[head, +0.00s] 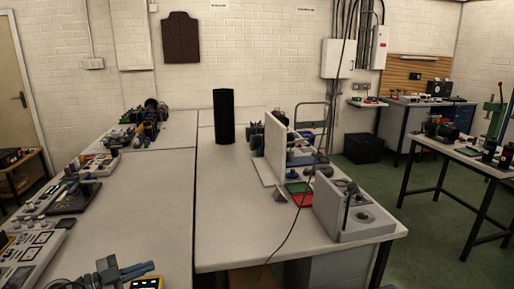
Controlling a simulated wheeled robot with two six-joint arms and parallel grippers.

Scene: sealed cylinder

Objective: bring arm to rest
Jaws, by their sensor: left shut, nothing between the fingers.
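A tall black cylinder (224,117) stands upright at the far middle of the pale bench (232,195). My left gripper (148,266) shows low at the left of the head view, grey and pointing right. It is shut and empty, well in front of the cylinder and apart from it. Most of its arm is outside the picture. My right gripper is not in view.
A yellow-edged meter (147,283) lies close to my left gripper. Panels and instruments (35,240) line the left side. A grey fixture (352,212) and an upright pale panel (275,146) stand at the right. The bench middle is largely clear, with a thin cable at right.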

